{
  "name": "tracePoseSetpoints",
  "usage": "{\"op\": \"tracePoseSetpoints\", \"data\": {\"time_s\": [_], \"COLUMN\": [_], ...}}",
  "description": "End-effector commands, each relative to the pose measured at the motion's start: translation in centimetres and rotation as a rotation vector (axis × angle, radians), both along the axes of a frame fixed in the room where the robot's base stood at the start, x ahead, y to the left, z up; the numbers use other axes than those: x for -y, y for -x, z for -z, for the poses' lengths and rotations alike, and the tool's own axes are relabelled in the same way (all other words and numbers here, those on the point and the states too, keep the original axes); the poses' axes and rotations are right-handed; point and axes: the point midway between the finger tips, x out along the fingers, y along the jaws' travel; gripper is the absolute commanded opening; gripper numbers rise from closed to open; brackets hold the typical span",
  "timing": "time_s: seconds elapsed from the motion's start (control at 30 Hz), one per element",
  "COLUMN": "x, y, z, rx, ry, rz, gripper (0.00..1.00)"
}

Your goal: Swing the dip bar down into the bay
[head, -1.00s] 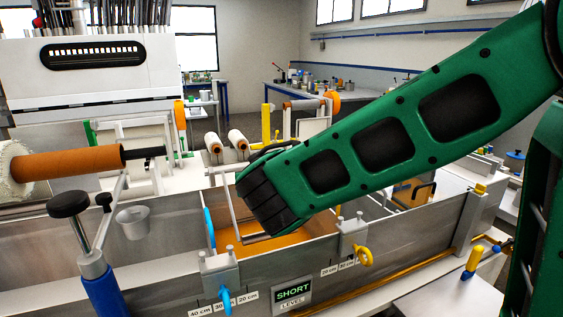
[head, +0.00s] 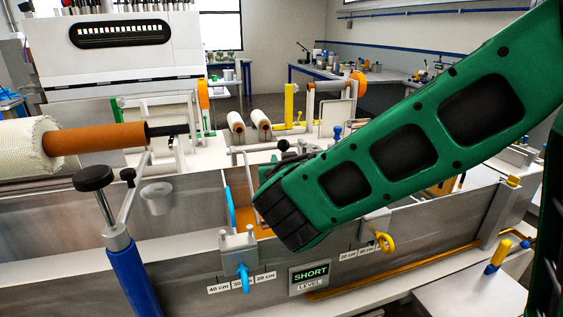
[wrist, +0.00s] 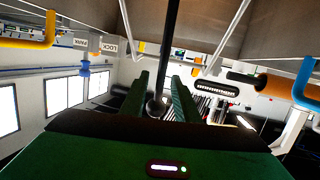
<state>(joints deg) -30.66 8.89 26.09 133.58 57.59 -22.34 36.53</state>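The dip bar is hard to single out; a thin pale bent rod (head: 249,180) beside my gripper in the head view may be part of it. My gripper (wrist: 165,95) points away from the wrist camera, its two green fingers apart. A dark rod (wrist: 171,40) with a round knob shows between them, with a gap on its left side; I see no clear contact. In the head view my green arm hides the fingertips and much of the bay. The bay's orange inside (head: 265,232) shows just left of my wrist.
A grey metal trough (head: 190,205) runs across the front, with blue (head: 243,278) and yellow (head: 384,242) clamp handles. A sign (head: 310,275) reads SHORT LEVEL. An orange roller (head: 98,138) and a black-knobbed post (head: 93,178) stand at left. Two pale rolls (head: 262,123) lie behind.

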Motion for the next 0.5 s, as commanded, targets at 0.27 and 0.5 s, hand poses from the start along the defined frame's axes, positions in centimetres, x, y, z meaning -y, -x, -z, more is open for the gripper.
{"op": "tracePoseSetpoints", "data": {"time_s": [0.27,0.5], "x": [0.0,0.1], "y": [0.0,2.7], "z": [-0.1,-0.7], "rx": [0.002,0.004], "ry": [0.0,0.0], "rz": [0.001,-0.003], "gripper": [0.28,0.28]}}
